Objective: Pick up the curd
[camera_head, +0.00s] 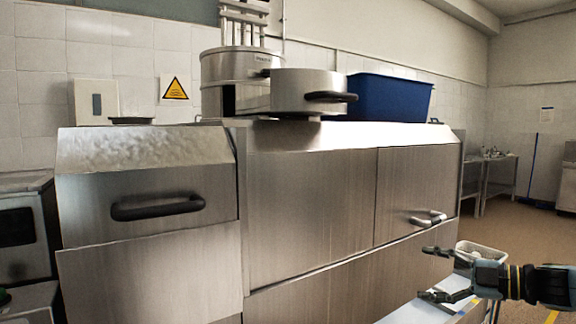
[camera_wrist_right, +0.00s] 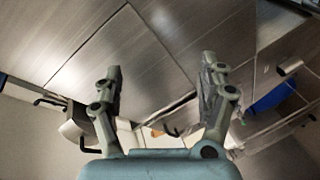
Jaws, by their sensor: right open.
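My right gripper (camera_head: 428,272) comes in from the right edge in the head view, its two fingers spread apart with nothing between them. In the right wrist view the fingers of the right gripper (camera_wrist_right: 160,68) also stand apart and empty, with steel panels behind them. A small white basket (camera_head: 497,258) shows just behind the right gripper, partly covered by it. Something pale seems to lie in the basket, but I cannot tell whether it is curd. No curd is clearly visible in either view. My left gripper is not in view.
A large steel machine (camera_head: 310,210) with black and metal handles fills the middle. Round metal pots (camera_head: 300,88) and a blue bin (camera_head: 390,98) stand on top. A pale surface (camera_head: 415,314) lies low under the right gripper. Open floor (camera_head: 525,235) shows at the right.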

